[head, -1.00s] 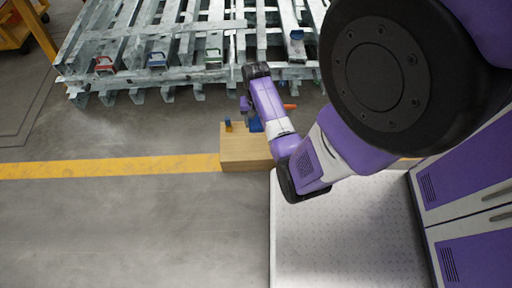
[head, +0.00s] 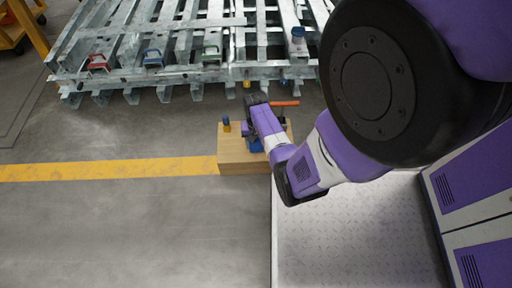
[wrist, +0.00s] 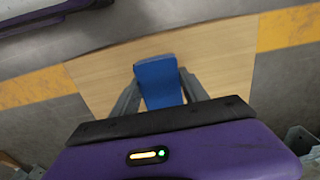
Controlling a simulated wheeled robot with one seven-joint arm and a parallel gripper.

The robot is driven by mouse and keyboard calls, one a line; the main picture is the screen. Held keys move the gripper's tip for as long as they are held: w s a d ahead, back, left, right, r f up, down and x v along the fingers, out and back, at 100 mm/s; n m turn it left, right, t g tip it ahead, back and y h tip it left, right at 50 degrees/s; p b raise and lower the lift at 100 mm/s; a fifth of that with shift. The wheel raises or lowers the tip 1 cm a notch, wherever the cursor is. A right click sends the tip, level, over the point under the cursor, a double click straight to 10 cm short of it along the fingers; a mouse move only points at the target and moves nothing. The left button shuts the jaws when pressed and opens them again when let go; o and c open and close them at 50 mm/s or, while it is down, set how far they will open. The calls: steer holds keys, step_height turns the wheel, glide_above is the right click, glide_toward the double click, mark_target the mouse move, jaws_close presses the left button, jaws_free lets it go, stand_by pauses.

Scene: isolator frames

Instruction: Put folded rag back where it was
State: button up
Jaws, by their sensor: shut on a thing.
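The folded rag (wrist: 158,82) is a flat blue pad between the two fingers of my gripper (wrist: 160,88) in the wrist view. My gripper is shut on it, with a finger along each side. In the head view the blue rag (head: 255,146) shows partly beside my purple wrist, over the light wooden block top (head: 235,158). My gripper (head: 252,136) is mostly hidden there by the wrist. I cannot tell whether the rag touches the wood.
A small blue and yellow item (head: 226,124) and an orange-handled tool (head: 285,103) are at the wooden block. Behind lie galvanized frames (head: 180,74) with red (head: 98,62), blue (head: 153,57) and green (head: 211,54) handled items, and a blue-topped item (head: 297,36). Floor at left is clear.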

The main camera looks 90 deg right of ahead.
steer(key=shift+f+b, duration=0.35)
steer(key=shift+f, duration=0.85)
steer(key=shift+f, duration=0.15)
steer(key=o, duration=1.3)
